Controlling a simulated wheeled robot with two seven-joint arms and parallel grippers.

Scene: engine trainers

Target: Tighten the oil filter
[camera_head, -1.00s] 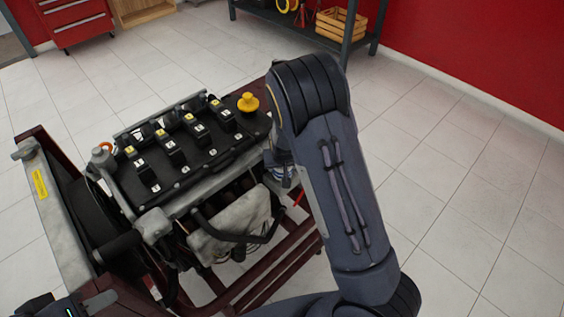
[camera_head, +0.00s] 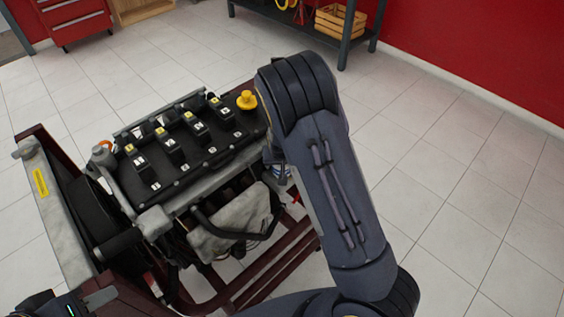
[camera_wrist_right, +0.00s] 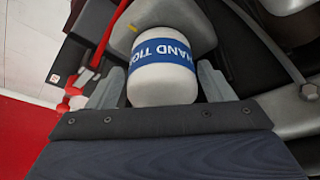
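The oil filter (camera_wrist_right: 162,68) is a white rounded canister with a blue band reading "HAND TIGHT", upside down in the right wrist view. It sits against the engine's underside. My right gripper (camera_wrist_right: 162,88) has one finger on each side of the filter, very near its sides; whether they press on it is unclear.
The engine (camera_head: 190,150) with a yellow cap (camera_head: 246,100) stands on a dark red frame (camera_head: 270,272). A hose and a red rod lie close to the filter in the right wrist view. Tiled floor to the right is clear. A shelf with a wooden crate (camera_head: 338,20) stands behind.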

